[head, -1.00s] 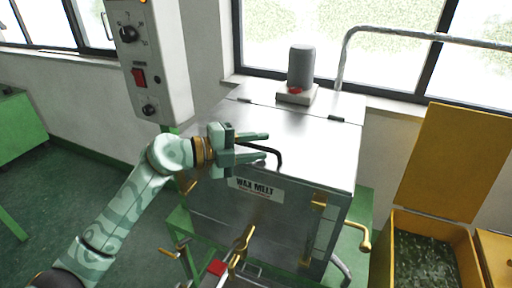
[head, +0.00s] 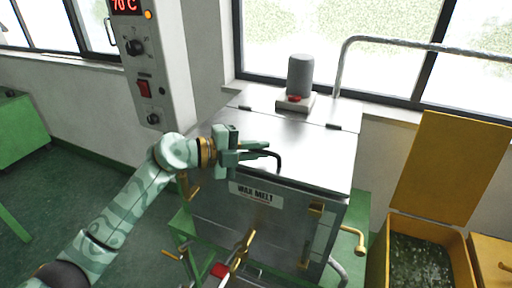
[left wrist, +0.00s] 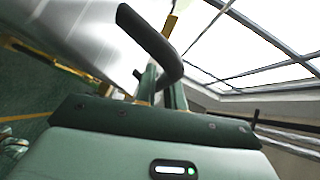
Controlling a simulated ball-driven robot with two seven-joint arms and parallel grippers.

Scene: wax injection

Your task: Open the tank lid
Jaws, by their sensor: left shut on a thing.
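The steel wax melt tank (head: 225,205) stands in the middle of the head view, with its flat lid (head: 310,150) lying closed on top. A dark bent handle (head: 279,160) is at the lid's front edge; it also shows large in the left wrist view (left wrist: 150,40). My left gripper (head: 264,150) is at the front of the lid, with its fingers shut on the handle. In the left wrist view the fingers are partly hidden behind the handle. My right gripper is not in view.
A control box (head: 153,60) hangs at the left. A yellow bin (head: 455,240) with an upright lid stands at the right. Brass valves and pipes (head: 352,238) stick out in front of the tank.

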